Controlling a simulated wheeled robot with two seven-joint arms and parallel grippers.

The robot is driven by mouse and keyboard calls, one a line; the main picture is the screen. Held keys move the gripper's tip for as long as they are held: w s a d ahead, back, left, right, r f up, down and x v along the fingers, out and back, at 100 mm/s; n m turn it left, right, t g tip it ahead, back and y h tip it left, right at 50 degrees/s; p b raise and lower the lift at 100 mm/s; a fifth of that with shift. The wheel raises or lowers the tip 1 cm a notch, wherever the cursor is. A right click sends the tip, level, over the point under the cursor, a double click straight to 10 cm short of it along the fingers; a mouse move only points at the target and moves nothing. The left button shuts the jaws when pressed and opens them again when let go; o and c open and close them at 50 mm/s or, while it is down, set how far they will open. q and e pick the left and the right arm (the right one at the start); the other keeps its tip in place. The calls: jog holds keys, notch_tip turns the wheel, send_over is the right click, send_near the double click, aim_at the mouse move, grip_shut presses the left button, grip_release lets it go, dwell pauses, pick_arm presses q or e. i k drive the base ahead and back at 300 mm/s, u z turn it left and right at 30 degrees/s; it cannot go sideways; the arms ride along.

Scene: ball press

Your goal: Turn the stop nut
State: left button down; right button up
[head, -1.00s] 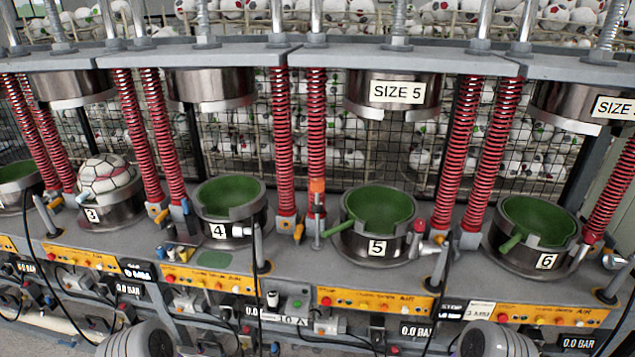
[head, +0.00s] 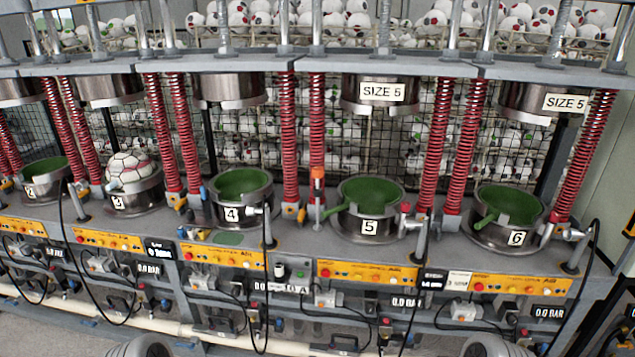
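I cannot single out the stop nut for sure. Threaded rods stand along the top beam (head: 420,64) of the ball press, with small collars or nuts at their feet, too small to tell apart. Below the beam hang steel upper moulds, one marked SIZE 5 (head: 382,91). Green-lined lower moulds numbered 4 (head: 243,188), 5 (head: 371,195) and 6 (head: 508,203) stand open on the bench. A ball (head: 130,168) sits in mould 3. Only rounded grey parts, likely of my arms, show at the bottom edge. Neither gripper is in view.
Red springs (head: 317,130) on columns stand between the moulds. Yellow control panels (head: 368,273) line the bench front, with gauges, hoses and black cables below. A wire mesh with many balls (head: 345,140) stands behind. Grey floor shows at the bottom.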

aim_at(316, 172)
jog(key=u, duration=0.4)
jog(key=i, duration=1)
